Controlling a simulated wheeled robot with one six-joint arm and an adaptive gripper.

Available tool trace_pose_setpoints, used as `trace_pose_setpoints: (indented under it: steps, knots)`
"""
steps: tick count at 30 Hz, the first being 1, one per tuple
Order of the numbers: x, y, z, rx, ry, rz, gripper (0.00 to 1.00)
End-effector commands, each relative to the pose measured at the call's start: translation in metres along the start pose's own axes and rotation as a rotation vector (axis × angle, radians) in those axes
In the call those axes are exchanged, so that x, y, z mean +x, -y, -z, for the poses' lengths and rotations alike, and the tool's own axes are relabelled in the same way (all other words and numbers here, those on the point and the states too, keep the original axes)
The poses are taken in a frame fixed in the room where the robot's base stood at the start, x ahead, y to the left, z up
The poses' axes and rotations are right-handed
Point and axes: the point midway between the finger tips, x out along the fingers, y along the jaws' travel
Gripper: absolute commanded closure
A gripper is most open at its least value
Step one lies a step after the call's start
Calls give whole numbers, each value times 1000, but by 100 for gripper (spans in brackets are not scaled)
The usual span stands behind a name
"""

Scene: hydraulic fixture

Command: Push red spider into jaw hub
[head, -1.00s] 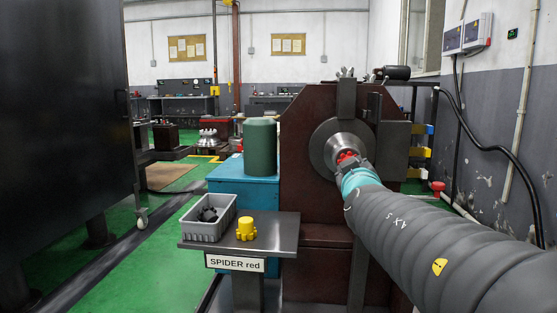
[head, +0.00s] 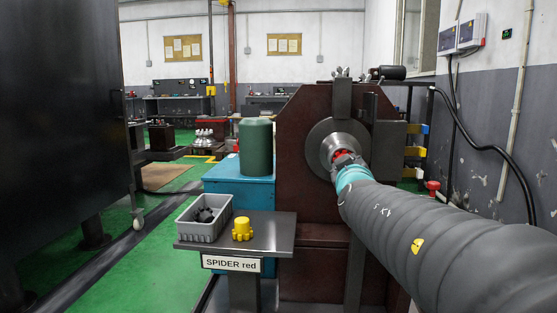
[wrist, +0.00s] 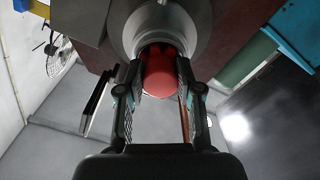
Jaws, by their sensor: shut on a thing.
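The red spider (wrist: 159,75) is between the two fingers of my gripper (wrist: 158,92) in the wrist view. My gripper is shut on it. The spider's far end is at the face of the round metal jaw hub (wrist: 197,20); how deep it sits is hidden. In the head view the jaw hub (head: 326,143) is on the front of the brown fixture (head: 300,190). A little of the red spider (head: 340,154) shows there beside my gripper (head: 347,161), and my arm hides the rest.
A small shelf (head: 270,232) labelled "SPIDER red" stands left of my arm. It bears a yellow spider (head: 242,229) and a grey bin (head: 190,229) with dark parts. A green cylinder (head: 256,147) stands on a blue cabinet (head: 222,183) behind.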

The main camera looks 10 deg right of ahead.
Motion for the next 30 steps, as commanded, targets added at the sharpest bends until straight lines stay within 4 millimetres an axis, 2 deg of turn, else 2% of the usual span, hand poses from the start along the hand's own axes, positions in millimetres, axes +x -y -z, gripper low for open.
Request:
trace_pose_setpoints:
  steps: [26, 27, 30]
  knots:
    - [5, 0, 0, 0, -1, 0, 98]
    - [5, 0, 0, 0, -1, -1, 60]
    - [5, 0, 0, 0, -1, 0, 36]
